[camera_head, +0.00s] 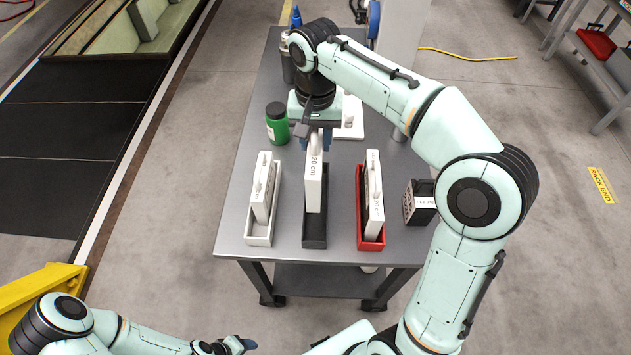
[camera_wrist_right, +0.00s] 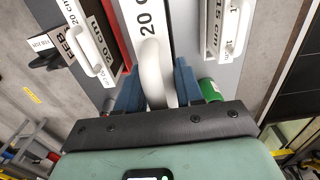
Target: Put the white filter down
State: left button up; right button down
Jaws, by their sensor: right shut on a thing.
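The white filter (camera_head: 314,185), marked "20 cm", is upright in my right gripper (camera_head: 316,143). In the right wrist view the blue fingers (camera_wrist_right: 155,88) are shut on the white handle (camera_wrist_right: 153,72) of the filter (camera_wrist_right: 143,18). The filter is over or within the black tray (camera_head: 314,240), the middle one of three. I cannot tell whether its lower edge touches the tray floor. My left gripper (camera_head: 238,345) is at the bottom edge of the head view, away from the table; its jaws are too small to read.
On the grey table (camera_head: 335,178), a white tray (camera_head: 259,236) and a red tray (camera_head: 371,244) each hold another white filter. A green bottle (camera_head: 277,124) stands behind the trays. A black box (camera_head: 420,203) is at the right edge.

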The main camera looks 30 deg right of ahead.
notch_tip(320, 180, down, 8)
jog(key=shift+d+f+b, duration=0.1)
jog(key=shift+f+b, duration=0.15)
jog(key=shift+b, duration=0.4)
pick_arm(q)
jog(key=shift+s+f+b, duration=0.15)
jog(key=shift+s+f, duration=0.45)
jog(key=shift+f, duration=0.2)
jog(key=shift+s+f+b, duration=0.15)
jog(key=shift+s+f, duration=0.45)
jog(key=shift+f, duration=0.15)
pick_arm(e)
jog(key=shift+f, duration=2.6)
jog(key=shift+w+f, duration=0.1)
jog(key=c, duration=0.7)
grip_release()
pick_arm(q)
jog(key=shift+f, duration=0.1)
